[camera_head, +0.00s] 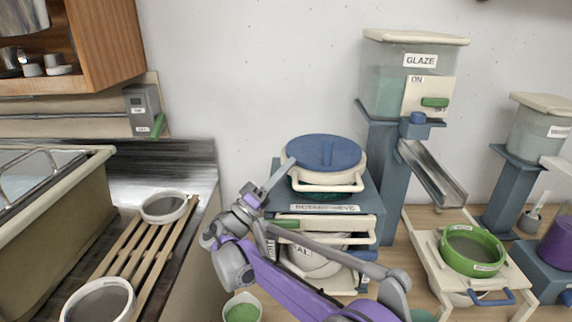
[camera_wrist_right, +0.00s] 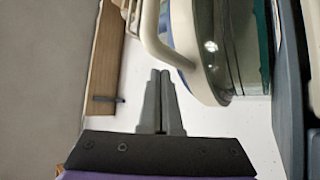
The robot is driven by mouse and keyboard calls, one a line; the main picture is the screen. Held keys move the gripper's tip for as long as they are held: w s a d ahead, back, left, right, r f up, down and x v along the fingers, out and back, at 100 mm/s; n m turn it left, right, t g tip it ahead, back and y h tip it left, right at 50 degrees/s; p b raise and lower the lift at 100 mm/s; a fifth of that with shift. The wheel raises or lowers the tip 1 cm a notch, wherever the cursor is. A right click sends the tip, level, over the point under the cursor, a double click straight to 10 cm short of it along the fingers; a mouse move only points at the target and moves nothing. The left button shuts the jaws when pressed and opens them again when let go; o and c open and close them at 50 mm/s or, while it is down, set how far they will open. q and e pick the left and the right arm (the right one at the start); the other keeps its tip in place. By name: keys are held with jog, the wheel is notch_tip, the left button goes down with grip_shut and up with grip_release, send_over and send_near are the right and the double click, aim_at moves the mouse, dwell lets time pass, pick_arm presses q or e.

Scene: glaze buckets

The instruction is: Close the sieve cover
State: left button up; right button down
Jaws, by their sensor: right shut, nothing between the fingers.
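The rotary sieve (camera_head: 330,208) is a blue-grey machine at the middle of the head view, with a label on its front. Its round blue cover (camera_head: 326,152) lies over the cream ring at the top, nearly level. I cannot tell whether it is fully seated. A cream handle (camera_head: 325,188) shows at the front of the ring. My right gripper (camera_head: 287,166) is at the left edge of the cover, shut and empty. In the right wrist view the shut fingers (camera_wrist_right: 160,75) point toward a cream curved bar (camera_wrist_right: 155,35), beside the sieve's rim (camera_wrist_right: 190,60). My left gripper is not in view.
A glaze dispenser (camera_head: 415,85) with a metal chute (camera_head: 433,175) stands to the right, above a green-rimmed sieve (camera_head: 472,250). A wooden slat rack (camera_head: 135,250) with round sieves is at left. A bowl of green glaze (camera_head: 242,309) sits below my right arm.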

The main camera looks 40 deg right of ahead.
dwell(0.4)
notch_tip(320, 180, up, 4)
jog(key=p, duration=0.3)
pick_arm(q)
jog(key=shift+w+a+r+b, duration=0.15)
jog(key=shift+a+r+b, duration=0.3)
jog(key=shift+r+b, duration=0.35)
pick_arm(e)
jog(key=w+a+f, duration=0.4)
jog(key=a+f, duration=0.1)
jog(key=f, duration=0.2)
jog(key=shift+w+a+f, duration=0.3)
jog(key=shift+w+f, duration=0.05)
jog(key=shift+f, duration=0.05)
